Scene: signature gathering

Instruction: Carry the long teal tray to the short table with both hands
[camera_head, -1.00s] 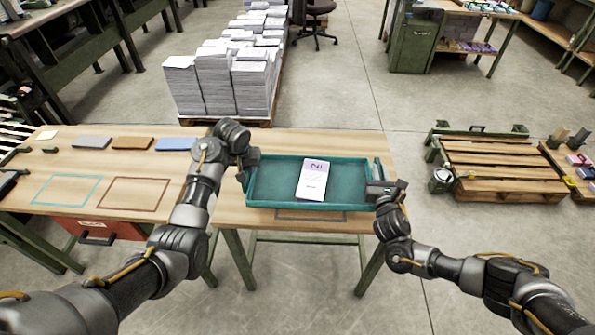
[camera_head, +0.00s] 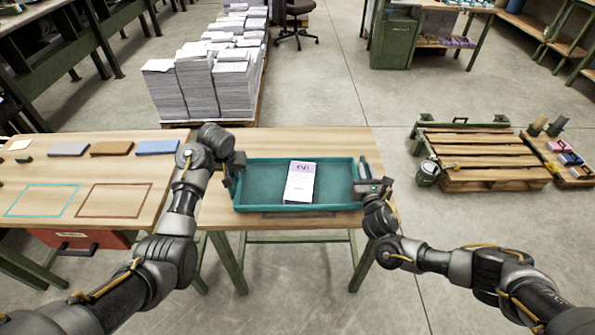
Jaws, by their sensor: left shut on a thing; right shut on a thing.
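My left gripper (camera_head: 233,179) is shut on the tray's left end. My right gripper (camera_head: 372,188) is shut on its right end. I cannot tell whether the tray touches the tabletop. The arms hide parts of both tray ends.
The wooden table (camera_head: 150,220) has teal and brown outlines and several coloured blocks along its back. Paper stacks (camera_head: 215,80) stand on a pallet behind. A wooden pallet (camera_head: 485,155) lies on the floor at right, with a small can (camera_head: 428,173) beside it. Open floor lies between.

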